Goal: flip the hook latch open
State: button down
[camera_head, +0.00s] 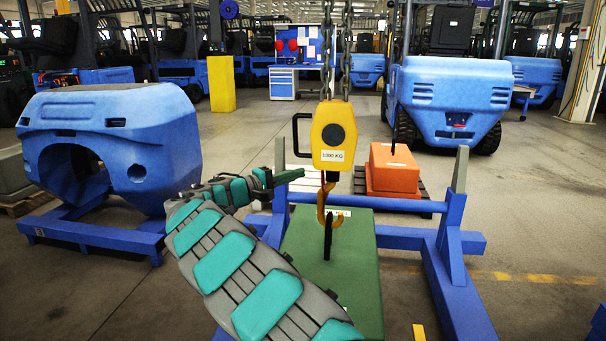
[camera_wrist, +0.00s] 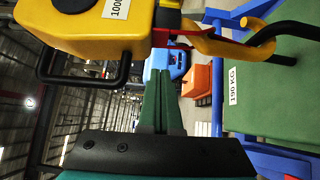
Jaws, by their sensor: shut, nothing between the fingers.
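The yellow hook (camera_head: 322,214) hangs below a yellow hoist block (camera_head: 333,135) marked 1000 KG. It also shows in the wrist view (camera_wrist: 232,46), where a black lifting loop (camera_wrist: 285,37) passes by its bend. A thin red latch (camera_wrist: 178,43) lies beside the hook's shank; its exact position across the mouth is hard to tell. My gripper (camera_head: 296,175) is to the left of the hook, just below the block, apart from both. In the wrist view its fingers (camera_wrist: 160,75) are together and empty, with the latch just beyond the tips.
A green weight (camera_head: 350,255) stands under the hook between blue stand posts (camera_head: 450,235). A black handle (camera_head: 297,135) juts left from the block, above my gripper. An orange weight (camera_head: 393,170) and forklifts stand behind. A blue counterweight (camera_head: 110,130) stands at left.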

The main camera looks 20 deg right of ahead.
jog(key=s+a, duration=0.2)
jog(key=a, duration=0.8)
jog(key=s+d+r+m+g+y, duration=0.15)
jog(key=s+d+g, duration=0.25)
jog(key=s+d, duration=0.55)
jog(key=s+d+f+m+g+y, duration=0.1)
jog(key=s+f+y, duration=0.15)
jog(key=s, duration=0.55)
jog(key=s+d+f+m+g+y, duration=0.1)
jog(key=s+f+y, duration=0.15)
jog(key=s, duration=0.55)
jog(key=s+a+f+y, duration=0.5)
jog(key=s+a+f, duration=0.2)
jog(key=s+a, duration=0.3)
jog(key=s+a+f+y, duration=0.6)
jog(key=s+a, duration=0.4)
jog(key=s, duration=0.5)
jog(key=shift+s+f+n+t, duration=0.3)
jog(key=shift+f+n, duration=0.15)
jog(key=shift+f, duration=0.4)
jog(key=shift+y, duration=0.25)
